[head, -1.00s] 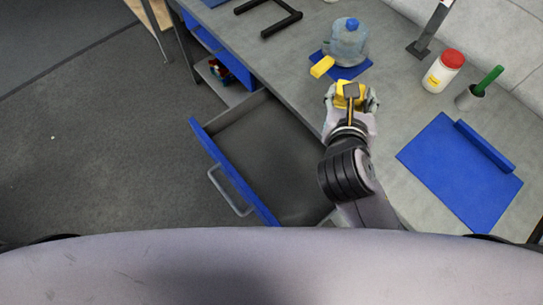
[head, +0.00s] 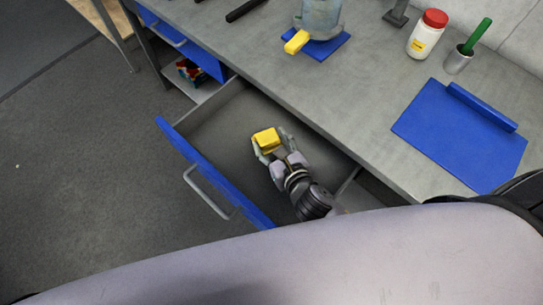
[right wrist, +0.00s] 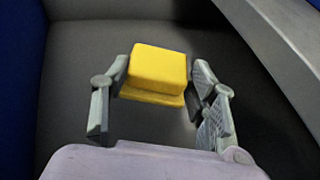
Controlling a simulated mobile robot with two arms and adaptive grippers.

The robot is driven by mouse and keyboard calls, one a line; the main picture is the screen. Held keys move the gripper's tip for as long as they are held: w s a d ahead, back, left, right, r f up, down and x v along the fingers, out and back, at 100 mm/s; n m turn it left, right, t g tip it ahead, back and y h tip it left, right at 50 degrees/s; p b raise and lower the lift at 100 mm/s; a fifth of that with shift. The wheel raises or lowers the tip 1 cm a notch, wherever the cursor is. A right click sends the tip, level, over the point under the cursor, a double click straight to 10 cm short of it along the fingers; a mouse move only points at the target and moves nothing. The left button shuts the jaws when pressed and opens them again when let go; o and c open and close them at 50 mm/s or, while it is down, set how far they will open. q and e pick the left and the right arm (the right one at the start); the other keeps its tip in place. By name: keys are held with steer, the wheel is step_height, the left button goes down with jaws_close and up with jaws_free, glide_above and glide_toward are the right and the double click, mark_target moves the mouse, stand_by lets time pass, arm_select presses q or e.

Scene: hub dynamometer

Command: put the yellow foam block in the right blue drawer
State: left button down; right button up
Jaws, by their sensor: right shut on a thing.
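The yellow foam block (head: 267,139) is held in my right gripper (head: 269,147). In the right wrist view the block (right wrist: 158,72) sits between the two grey fingers (right wrist: 156,92), which are closed on its sides. The right blue drawer (head: 212,178) is pulled open, with a blue front and a grey inside. The gripper and block are over the drawer's open space; the block's height above the drawer floor is hard to tell. My left gripper is not in view.
The grey workbench (head: 365,108) runs along the drawer's far side. On it are a water jug (head: 320,18), another yellow piece (head: 296,42), a red-lidded white jar (head: 427,35), a cup with a green-handled tool (head: 459,60) and a blue mat (head: 455,140). The drawer's floor looks bare.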

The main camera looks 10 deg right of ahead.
mark_target(272, 156)
step_height(272, 156, down, 7)
steer(key=shift+r+b, duration=0.2)
steer(key=shift+b, duration=0.7)
steer(key=shift+f, duration=0.15)
steer(key=o, duration=1.2)
steer(key=shift+c, duration=0.2)
steer(key=shift+r, duration=0.2)
steer(key=v, duration=0.7)
steer(key=shift+s+r, duration=0.1)
steer(key=shift+s, duration=0.15)
